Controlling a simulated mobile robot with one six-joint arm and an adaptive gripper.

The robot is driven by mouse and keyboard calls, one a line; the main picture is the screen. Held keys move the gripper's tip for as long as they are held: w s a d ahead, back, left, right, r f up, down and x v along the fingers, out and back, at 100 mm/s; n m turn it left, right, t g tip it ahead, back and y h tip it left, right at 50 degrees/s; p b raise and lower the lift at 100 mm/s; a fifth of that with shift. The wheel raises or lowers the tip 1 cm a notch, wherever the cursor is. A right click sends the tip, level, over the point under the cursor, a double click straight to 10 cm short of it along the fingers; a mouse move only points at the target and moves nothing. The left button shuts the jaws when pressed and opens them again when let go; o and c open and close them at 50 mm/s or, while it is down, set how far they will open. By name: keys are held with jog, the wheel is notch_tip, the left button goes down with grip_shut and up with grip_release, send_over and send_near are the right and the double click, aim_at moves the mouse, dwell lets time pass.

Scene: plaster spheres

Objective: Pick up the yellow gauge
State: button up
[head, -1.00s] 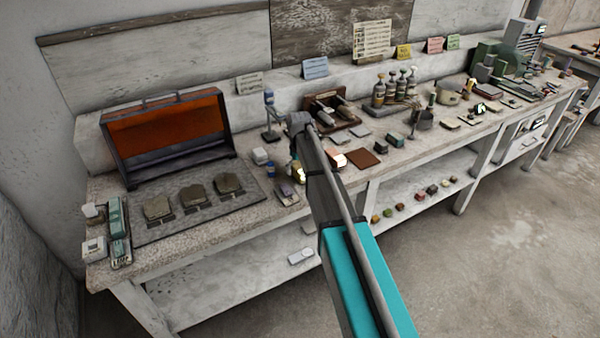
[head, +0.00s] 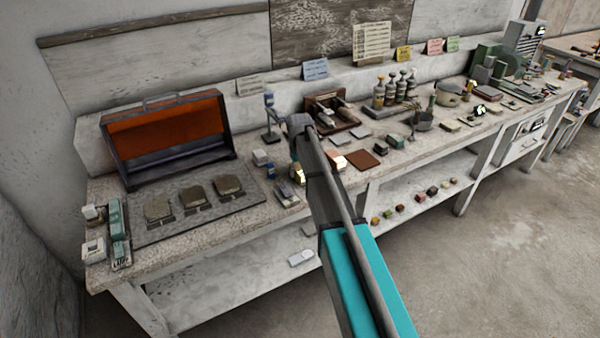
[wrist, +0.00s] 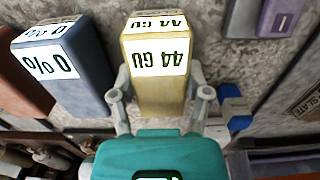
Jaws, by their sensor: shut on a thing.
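The yellow gauge (wrist: 155,90) is a small upright-looking block with white labels in the wrist view, reading "44 GU" upside down. My gripper (wrist: 158,92) has a finger on each side of it and is shut on it. In the head view the gauge (head: 299,174) shows as a small yellowish patch beside the end of my arm, on or just above the bench; I cannot tell which. My arm hides most of the gripper there.
In the wrist view a dark blue-grey block (wrist: 62,70) labelled "0%" stands close on the left. A blue piece (wrist: 235,107) lies close on the right. In the head view, an orange-lined case (head: 165,130) and a brown square (head: 363,160) are on the bench.

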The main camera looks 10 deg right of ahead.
aim_at(299, 167)
jog(key=shift+r, duration=0.2)
notch_tip(299, 167, up, 3)
jog(key=p, duration=0.3)
jog(key=s+r+p, duration=1)
jog(key=s, duration=0.4)
dwell(0.4)
jog(key=o, duration=0.7)
jog(key=shift+c, duration=0.2)
jog(key=c, duration=0.4)
